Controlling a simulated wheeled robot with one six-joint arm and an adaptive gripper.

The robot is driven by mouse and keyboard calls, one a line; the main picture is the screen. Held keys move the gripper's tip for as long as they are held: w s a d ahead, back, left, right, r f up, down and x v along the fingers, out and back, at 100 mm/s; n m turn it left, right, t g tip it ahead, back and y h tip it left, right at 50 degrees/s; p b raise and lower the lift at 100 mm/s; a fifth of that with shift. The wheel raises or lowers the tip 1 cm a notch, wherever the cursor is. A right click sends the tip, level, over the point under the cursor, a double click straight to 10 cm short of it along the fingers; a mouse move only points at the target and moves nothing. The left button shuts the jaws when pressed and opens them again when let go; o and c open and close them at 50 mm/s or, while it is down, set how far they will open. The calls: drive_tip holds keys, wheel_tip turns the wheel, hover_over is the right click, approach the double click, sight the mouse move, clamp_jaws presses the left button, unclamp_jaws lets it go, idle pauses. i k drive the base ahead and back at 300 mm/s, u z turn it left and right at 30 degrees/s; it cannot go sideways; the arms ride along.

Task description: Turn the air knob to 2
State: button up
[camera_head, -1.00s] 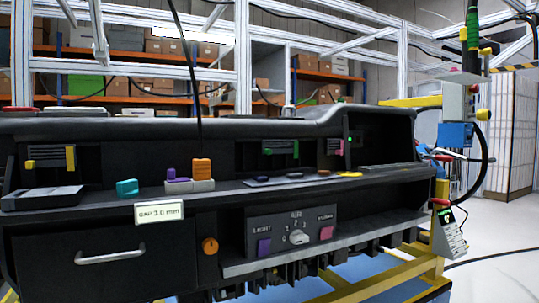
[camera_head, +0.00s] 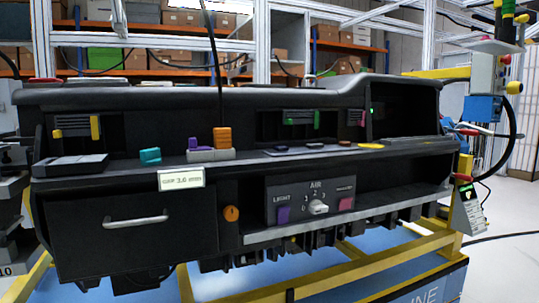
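The air knob (camera_head: 318,207) is a small white knob on the grey control panel (camera_head: 299,217), low on the front of the black dashboard. The label AIR stands above it, with small numbers around it. The knob's pointer seems turned toward the right, but it is too small to tell the exact number. A purple LIGHT switch (camera_head: 283,215) is to its left and a pink switch (camera_head: 345,203) to its right. My gripper is not in view.
An orange knob (camera_head: 231,213) and a drawer with a silver handle (camera_head: 137,220) are left of the panel. A grey ledge (camera_head: 290,232) runs below it. Purple, orange and teal parts sit on the shelf above. Yellow frame bars (camera_head: 400,259) stand below, and pale floor is open at right.

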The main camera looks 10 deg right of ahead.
sight(316, 207)
drive_tip(key=k, duration=0.5)
drive_tip(key=z, duration=1.7)
drive_tip(key=i, duration=1)
drive_tip(key=u, duration=2.15)
